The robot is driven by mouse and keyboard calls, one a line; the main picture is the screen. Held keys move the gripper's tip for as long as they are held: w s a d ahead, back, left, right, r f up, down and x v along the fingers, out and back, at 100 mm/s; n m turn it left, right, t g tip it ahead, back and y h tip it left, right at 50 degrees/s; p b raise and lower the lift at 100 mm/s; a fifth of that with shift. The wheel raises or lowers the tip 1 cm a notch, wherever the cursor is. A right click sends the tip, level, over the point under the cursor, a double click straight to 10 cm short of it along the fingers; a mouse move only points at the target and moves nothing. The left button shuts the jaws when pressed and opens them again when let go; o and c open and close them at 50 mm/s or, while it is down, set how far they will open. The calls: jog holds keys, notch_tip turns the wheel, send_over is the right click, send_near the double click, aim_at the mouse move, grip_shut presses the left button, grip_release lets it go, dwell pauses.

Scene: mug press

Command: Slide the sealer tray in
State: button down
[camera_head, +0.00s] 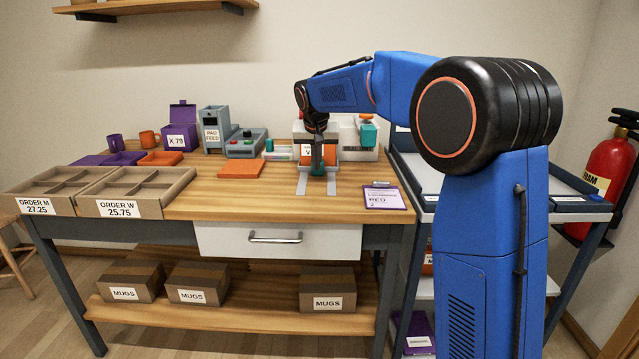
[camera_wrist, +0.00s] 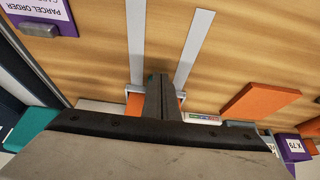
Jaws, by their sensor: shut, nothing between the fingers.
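My gripper (camera_head: 317,168) points down in front of the sealer. In the wrist view its fingers (camera_wrist: 160,82) are together, with nothing between them, and hide part of the tray. I cannot tell whether they touch it.
A clipboard (camera_head: 387,197) lies right of the rails. Two divided order boxes (camera_head: 130,190) stand at the front left.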

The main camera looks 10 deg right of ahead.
notch_tip(320, 180, up, 5)
jog(key=shift+r, duration=0.1)
dwell(0.5)
jog(key=s+d+f+n, duration=0.1)
jog(key=s+d, duration=0.2)
jog(key=s, duration=1.1)
jog(key=s+d+f+n, duration=0.1)
jog(key=s+d, duration=0.2)
jog(key=s, duration=1.2)
jog(key=s+f, duration=0.5)
jog(key=s, duration=0.3)
jog(key=s+d+f+y, duration=0.1)
jog(key=s+f, duration=0.4)
jog(key=s, duration=0.2)
jog(key=s+f+n, duration=0.1)
jog(key=s+f, duration=0.4)
jog(key=s, duration=0.3)
jog(key=shift+s+d, duration=0.25)
jog(key=shift+s, duration=0.05)
